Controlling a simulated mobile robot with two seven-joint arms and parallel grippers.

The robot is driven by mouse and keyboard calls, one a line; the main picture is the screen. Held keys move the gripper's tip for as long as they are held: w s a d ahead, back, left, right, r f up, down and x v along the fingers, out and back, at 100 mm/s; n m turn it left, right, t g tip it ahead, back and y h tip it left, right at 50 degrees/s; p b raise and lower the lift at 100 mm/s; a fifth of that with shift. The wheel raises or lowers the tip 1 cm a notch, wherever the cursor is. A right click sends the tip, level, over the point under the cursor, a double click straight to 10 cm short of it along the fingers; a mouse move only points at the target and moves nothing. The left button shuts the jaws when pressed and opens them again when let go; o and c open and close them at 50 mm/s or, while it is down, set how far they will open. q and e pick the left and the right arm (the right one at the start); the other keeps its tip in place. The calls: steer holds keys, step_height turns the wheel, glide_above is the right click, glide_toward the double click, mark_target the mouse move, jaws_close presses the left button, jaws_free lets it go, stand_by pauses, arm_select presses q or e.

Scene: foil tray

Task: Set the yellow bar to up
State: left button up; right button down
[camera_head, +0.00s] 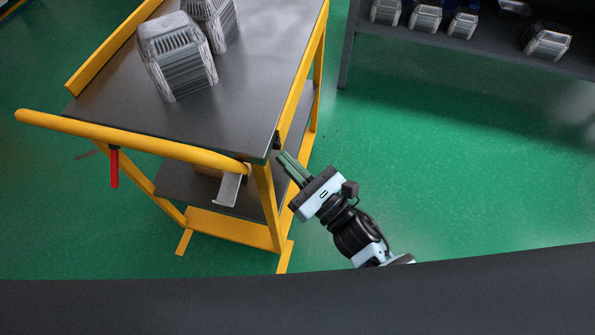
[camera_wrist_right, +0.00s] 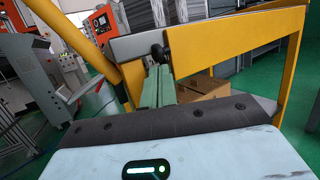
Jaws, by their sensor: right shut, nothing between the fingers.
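The yellow bar (camera_head: 130,143) is a round rail along the near end of a cart, sticking out past the dark top. Its right end is near the cart's front right corner. In the right wrist view a yellow bar (camera_wrist_right: 62,28) slants across the upper left, apart from my fingers. My right gripper (camera_head: 283,157) is shut and empty, just right of that cart corner. In the right wrist view its green fingers (camera_wrist_right: 158,77) point at a small black knob (camera_wrist_right: 158,52) at the corner; I cannot tell whether they touch. My left gripper is not in view.
The cart top (camera_head: 255,70) carries grey ribbed castings (camera_head: 178,58). A cardboard box (camera_wrist_right: 203,87) sits on the lower shelf. Green floor right of the cart is clear; a rack (camera_head: 470,48) stands beyond.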

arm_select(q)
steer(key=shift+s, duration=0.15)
arm_select(e)
steer(key=shift+r, duration=0.15)
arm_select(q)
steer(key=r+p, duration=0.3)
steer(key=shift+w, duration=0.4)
arm_select(e)
step_height(320, 180, up, 6)
